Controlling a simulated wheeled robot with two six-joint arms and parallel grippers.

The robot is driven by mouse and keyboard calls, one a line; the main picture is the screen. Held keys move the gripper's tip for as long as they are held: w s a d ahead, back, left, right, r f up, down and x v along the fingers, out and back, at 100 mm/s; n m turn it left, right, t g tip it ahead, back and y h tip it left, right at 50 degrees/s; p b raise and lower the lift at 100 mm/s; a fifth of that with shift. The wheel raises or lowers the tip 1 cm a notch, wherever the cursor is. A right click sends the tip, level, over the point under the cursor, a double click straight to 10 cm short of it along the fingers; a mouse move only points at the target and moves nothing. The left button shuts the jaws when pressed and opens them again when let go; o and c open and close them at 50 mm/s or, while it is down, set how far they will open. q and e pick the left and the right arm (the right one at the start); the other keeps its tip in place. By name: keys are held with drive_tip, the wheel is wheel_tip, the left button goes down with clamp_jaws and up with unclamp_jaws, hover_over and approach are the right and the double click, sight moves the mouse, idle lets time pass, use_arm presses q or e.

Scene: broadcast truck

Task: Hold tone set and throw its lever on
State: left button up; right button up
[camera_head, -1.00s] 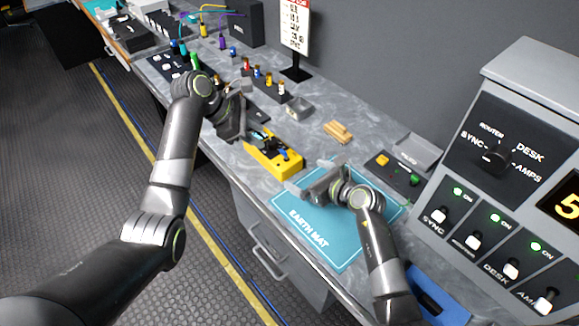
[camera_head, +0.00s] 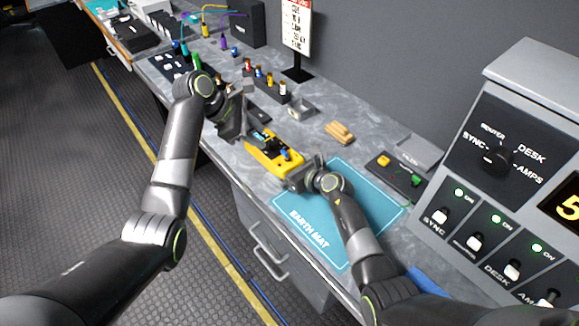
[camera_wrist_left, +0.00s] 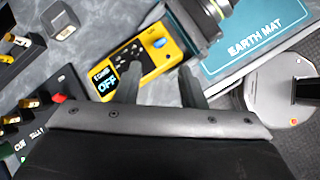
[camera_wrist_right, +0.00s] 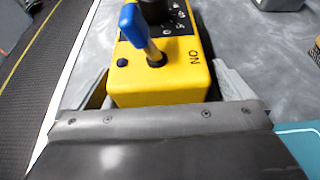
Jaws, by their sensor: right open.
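The tone set is a yellow box (camera_head: 265,160) on the bench, with a dark face and a display (camera_wrist_left: 104,82) reading OFF. Its blue lever (camera_wrist_right: 133,22) leans away from the ON label in the right wrist view. My right gripper (camera_head: 300,176) is at the set's lever end; in the right wrist view its open fingers (camera_wrist_right: 162,80) stand on either side of the yellow body. My left gripper (camera_head: 244,115) is near the set's display end; its fingers (camera_wrist_left: 160,72) are apart, and contact with the set cannot be told.
A teal earth mat (camera_head: 310,228) lies beside the set along the bench's front edge. A switch console (camera_head: 510,170) stands at the right.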

drive_tip(key=c, duration=1.2)
use_arm(q)
drive_tip(key=shift+s+a+f, duration=0.1)
drive_tip(key=shift+f, duration=0.1)
drive_tip(key=c, duration=0.5)
drive_tip(key=s+a+f+n, duration=0.1)
drive_tip(key=f+n+t+h, duration=0.1)
drive_tip(key=s+a+f+n+t, duration=0.1)
drive_tip(key=shift+s+a+f+h, duration=0.3)
drive_tip(key=shift+s+f+h, duration=0.05)
drive_tip(key=shift+f+h, duration=0.05)
clamp_jaws()
drive_tip(key=s+a+f+n+t+h, duration=0.1)
drive_tip(key=s+a+n+t, duration=0.2)
drive_tip(key=s+n, duration=0.2)
drive_tip(key=shift+a+f+t, duration=0.25)
drive_tip(key=shift+a+t, duration=0.1)
drive_tip(key=shift+t, duration=0.05)
drive_tip(key=shift+s, duration=0.1)
